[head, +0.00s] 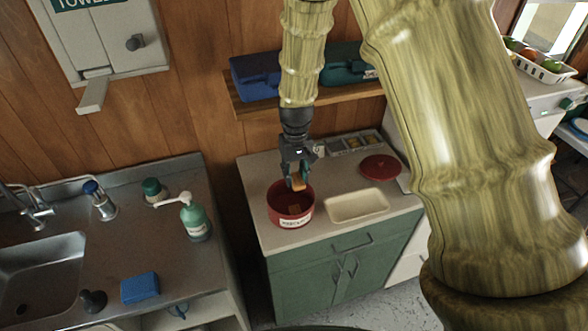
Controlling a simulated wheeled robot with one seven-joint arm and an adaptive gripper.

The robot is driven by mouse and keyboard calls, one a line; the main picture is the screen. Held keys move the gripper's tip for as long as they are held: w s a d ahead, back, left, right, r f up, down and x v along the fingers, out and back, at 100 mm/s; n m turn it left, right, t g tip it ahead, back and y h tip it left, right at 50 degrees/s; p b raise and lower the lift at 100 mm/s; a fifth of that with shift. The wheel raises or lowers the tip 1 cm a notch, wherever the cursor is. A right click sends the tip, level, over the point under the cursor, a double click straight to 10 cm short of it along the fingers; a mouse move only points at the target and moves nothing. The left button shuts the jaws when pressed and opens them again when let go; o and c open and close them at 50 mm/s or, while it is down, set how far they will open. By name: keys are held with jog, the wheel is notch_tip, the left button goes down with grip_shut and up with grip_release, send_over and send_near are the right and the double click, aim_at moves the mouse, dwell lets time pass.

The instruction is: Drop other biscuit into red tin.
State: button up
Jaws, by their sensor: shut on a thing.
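The red tin (292,220) stands open on the pale top of the green cabinet, with a white label on its front. One biscuit (294,209) shows inside it. My gripper (298,180) points down over the tin and is shut on another biscuit (298,185). The held biscuit is at about the height of the tin's rim or above it; the exact gap cannot be told. A round red lid (380,167) lies flat on the cabinet top to the right.
A shallow cream tray (357,205) lies right of the tin. A grey compartment tray (350,143) is behind. A shelf (350,93) with blue and dark green cases is above. A sink counter (150,240) with a green pump bottle (194,218) stands left, across a gap.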

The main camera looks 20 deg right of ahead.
aim_at(296, 177)
jog(key=shift+s+f, duration=0.1)
jog(key=shift+f, duration=0.3)
jog(key=shift+f+b, duration=1.95)
jog(key=shift+f, duration=0.45)
jog(key=o, duration=0.9)
jog(key=shift+c, duration=0.2)
jog(key=shift+r, duration=0.1)
notch_tip(296, 177, up, 12)
jog(key=shift+f, duration=0.1)
